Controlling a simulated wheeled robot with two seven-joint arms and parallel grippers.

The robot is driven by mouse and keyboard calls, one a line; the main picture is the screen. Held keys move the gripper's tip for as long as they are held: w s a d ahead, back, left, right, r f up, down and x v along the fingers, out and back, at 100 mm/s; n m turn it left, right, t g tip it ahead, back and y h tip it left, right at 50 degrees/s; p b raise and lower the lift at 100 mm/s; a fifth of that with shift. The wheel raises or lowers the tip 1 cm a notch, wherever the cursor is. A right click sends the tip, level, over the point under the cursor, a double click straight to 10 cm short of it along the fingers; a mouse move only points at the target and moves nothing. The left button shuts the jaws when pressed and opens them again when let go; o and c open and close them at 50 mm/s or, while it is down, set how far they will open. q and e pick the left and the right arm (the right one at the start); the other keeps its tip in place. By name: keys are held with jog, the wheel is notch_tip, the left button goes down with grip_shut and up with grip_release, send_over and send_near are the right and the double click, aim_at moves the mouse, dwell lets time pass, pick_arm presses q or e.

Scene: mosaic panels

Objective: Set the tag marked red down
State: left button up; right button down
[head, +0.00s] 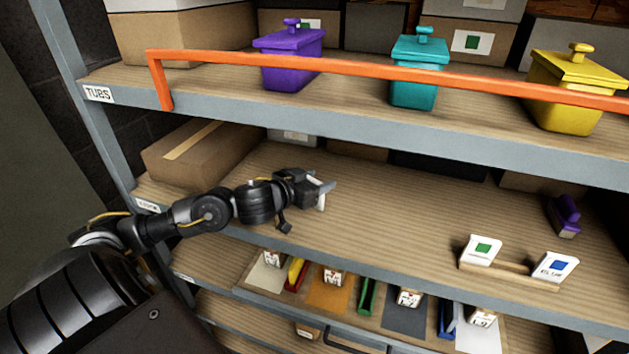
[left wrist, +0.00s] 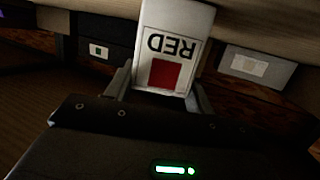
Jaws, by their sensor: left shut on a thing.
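The tag marked red (left wrist: 172,60) is a white card with a red square and the word RED, which appears upside down in the left wrist view. My left gripper (head: 322,188) is shut on it, and its jaws (left wrist: 163,93) stand at either side of the card. In the head view only a thin white part of the tag (head: 321,201) shows, over the middle shelf (head: 390,200). I cannot tell whether it touches the boards. A green-square tag (head: 481,250) and a blue-square tag (head: 554,267) stand in a wooden holder (head: 515,268) at the right. My right gripper is out of view.
A purple object (head: 564,216) stands behind the holder. A cardboard box (head: 197,155) lies at the left. An orange rail (head: 350,68) crosses the upper shelf before purple (head: 289,60), teal (head: 418,72) and yellow (head: 573,90) tubs. The shelf's middle is clear.

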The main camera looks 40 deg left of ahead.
pick_arm(q)
jog(key=shift+f, duration=0.15)
jog(key=o, duration=0.9)
jog(key=shift+o, duration=0.2)
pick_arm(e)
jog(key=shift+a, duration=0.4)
pick_arm(q)
jog(key=b+v, duration=0.1)
jog(key=v, duration=0.6)
jog(key=p+v, duration=0.5)
jog(key=p, duration=0.1)
jog(key=shift+r, duration=0.2)
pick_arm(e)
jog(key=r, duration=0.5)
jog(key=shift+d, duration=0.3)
